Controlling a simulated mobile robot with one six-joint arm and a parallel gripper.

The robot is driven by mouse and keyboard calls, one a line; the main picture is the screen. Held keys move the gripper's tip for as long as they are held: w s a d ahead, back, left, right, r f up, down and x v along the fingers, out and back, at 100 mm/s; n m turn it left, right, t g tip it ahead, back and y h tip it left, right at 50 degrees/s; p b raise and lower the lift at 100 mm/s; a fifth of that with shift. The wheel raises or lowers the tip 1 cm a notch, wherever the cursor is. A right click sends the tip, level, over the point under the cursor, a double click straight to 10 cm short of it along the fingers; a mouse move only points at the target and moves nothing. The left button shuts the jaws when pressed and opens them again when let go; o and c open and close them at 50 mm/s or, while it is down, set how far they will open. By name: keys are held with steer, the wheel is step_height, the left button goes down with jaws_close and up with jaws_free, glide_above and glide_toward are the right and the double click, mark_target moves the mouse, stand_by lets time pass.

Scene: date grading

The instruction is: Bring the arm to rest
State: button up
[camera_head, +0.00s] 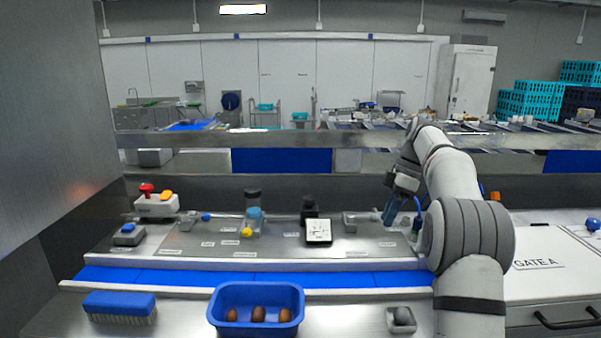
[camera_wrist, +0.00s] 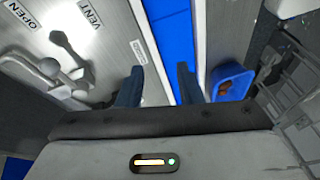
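My arm rises at the right of the head view and bends over the bench. My gripper (camera_head: 390,212) hangs fingers-down above the right part of the metal panel (camera_head: 280,262). In the wrist view my gripper (camera_wrist: 158,82) shows two blue fingers standing well apart, with nothing between them. Behind the fingers lie the panel's edge and a blue strip. The fingertips look clear of the panel, but the exact height is hard to tell.
A blue tray (camera_head: 257,288) with several brown dates stands at the front; it also shows in the wrist view (camera_wrist: 228,68). A blue brush (camera_head: 120,306) lies left, a small grey dish (camera_head: 388,320) right. A card stand (camera_head: 318,231) and clear cylinder (camera_head: 253,212) stand on the panel.

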steer(key=s+a+f+m+t+h+b, duration=0.1)
steer(key=s+a+m+b, duration=0.2)
steer(key=s, duration=0.6)
steer(key=s+a+f+m+t+h+b, duration=0.1)
steer(key=s+a+m+t, duration=0.15)
steer(key=s+m, duration=0.4)
steer(key=s+f+m+t+h+b, duration=0.1)
steer(key=s+f+m, duration=0.2)
steer(key=s+f, duration=0.4)
steer(key=s+a+f+m+h+b, duration=0.1)
steer(key=s+f+m+b, duration=0.1)
steer(key=s+f, duration=0.5)
steer(key=s+m, duration=0.1)
steer(key=s, duration=0.5)
steer(key=shift+s+a+t, duration=0.2)
steer(key=shift+s+t, duration=0.05)
steer(key=shift+t, duration=0.1)
